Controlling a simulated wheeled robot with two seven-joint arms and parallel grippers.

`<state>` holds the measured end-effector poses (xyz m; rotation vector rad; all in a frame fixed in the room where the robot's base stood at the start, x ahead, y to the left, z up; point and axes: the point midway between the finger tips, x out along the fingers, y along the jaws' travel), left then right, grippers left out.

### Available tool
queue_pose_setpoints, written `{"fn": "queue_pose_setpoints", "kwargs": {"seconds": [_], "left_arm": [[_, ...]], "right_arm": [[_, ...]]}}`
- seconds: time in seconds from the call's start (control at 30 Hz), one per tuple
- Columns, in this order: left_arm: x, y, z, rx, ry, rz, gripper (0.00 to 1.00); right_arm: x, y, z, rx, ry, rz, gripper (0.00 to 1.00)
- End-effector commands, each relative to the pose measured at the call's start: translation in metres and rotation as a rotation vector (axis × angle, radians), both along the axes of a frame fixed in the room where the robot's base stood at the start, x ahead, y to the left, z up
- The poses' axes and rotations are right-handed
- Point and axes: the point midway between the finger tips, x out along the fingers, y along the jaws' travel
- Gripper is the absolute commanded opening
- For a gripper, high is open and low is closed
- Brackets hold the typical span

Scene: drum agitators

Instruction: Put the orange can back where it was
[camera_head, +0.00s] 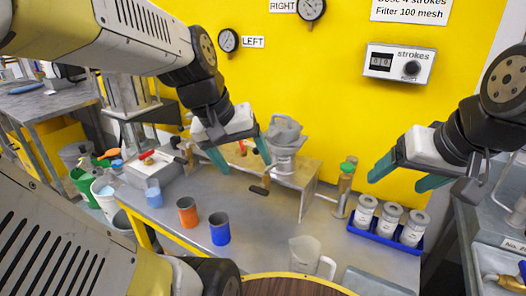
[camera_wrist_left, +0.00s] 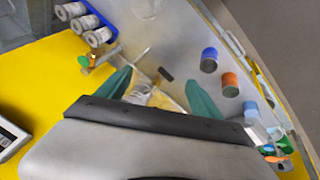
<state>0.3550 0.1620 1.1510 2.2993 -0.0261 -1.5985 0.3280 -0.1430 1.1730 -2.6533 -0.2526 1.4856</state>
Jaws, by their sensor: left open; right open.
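The orange can (camera_head: 188,212) stands upright on the grey bench, left of the blue can (camera_head: 219,229). It also shows in the left wrist view (camera_wrist_left: 230,84), beside the blue can (camera_wrist_left: 209,60). My left gripper (camera_head: 243,164) is open and empty, above the bench behind and to the right of the orange can, in front of the metal agitator stand. In the left wrist view its green fingers (camera_wrist_left: 158,92) are spread apart. My right gripper (camera_head: 398,176) is open and empty in the air at the right, above the blue tray.
A metal drum device (camera_head: 285,138) stands on the bench at the back. A blue tray (camera_head: 380,238) holds white canisters (camera_head: 390,219). A clear jug (camera_head: 305,255) stands near the front. A light-blue beaker (camera_head: 153,192) stands left of the orange can. Bare bench lies right of the blue can.

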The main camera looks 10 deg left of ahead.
Motion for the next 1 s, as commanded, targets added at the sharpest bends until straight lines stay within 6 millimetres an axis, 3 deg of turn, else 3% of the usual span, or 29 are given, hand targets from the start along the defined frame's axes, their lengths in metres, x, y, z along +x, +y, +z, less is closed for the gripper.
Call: {"fn": "queue_pose_setpoints", "kwargs": {"seconds": [0.1,0.23,1.0], "left_arm": [[-0.017,-0.014,0.015,0.084,-0.132,-0.145,0.76],[-0.025,-0.02,0.021,0.129,-0.205,-0.22,0.76],[-0.027,-0.02,0.022,0.14,-0.219,-0.235,0.76]], "right_arm": [[0.0,0.0,0.0,0.0,0.0,0.0,0.76],[0.0,0.0,0.0,0.0,0.0,0.0,0.76],[0.0,0.0,0.0,0.0,0.0,0.0,0.76]]}}
